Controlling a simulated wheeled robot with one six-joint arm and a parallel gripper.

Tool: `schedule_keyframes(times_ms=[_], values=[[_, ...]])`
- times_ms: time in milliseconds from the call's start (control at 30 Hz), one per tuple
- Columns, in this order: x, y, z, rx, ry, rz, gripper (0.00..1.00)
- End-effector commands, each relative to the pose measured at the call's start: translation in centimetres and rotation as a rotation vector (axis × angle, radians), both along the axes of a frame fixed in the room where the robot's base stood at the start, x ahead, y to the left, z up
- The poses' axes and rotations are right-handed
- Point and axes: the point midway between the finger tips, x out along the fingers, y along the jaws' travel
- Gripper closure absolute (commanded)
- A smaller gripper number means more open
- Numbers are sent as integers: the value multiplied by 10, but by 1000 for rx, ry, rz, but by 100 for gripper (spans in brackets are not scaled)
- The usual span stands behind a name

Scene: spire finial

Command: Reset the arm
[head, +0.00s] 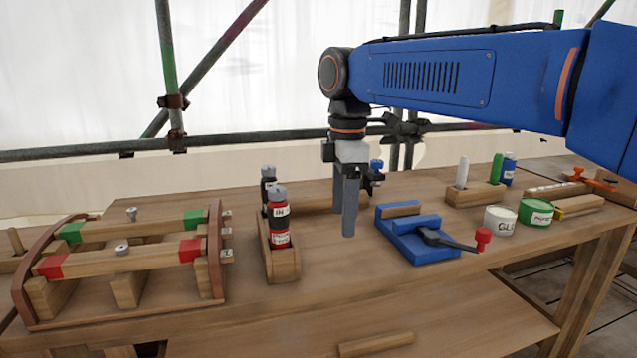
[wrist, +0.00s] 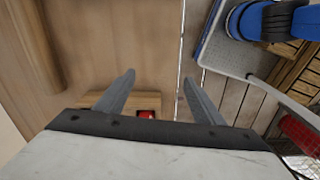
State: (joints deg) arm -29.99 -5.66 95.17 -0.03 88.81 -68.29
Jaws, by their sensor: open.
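My gripper (head: 349,205) hangs straight down over the middle of the workbench (head: 350,285), between the bottle holder and the blue vise. In the wrist view my gripper (wrist: 158,92) shows two grey fingers spread apart with nothing between them. My blue arm reaches in from the right of the head view. Below the fingers in the wrist view are bench wood, a wooden block (wrist: 100,103) and a small red thing (wrist: 147,114), partly hidden by my gripper.
A blue vise (head: 415,240) with a red-tipped handle is to the right. Farther right are a white tin (head: 499,222) and a green tin (head: 536,212). A rack (head: 125,265) with red- and green-ended bars fills the left.

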Motion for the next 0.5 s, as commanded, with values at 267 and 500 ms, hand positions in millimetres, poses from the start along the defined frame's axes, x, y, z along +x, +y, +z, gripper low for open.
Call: schedule_keyframes(times_ms=[267, 500], values=[[-16, -41, -13, 27, -35, -194, 38], [-47, -99, -39, 74, -89, -498, 38]])
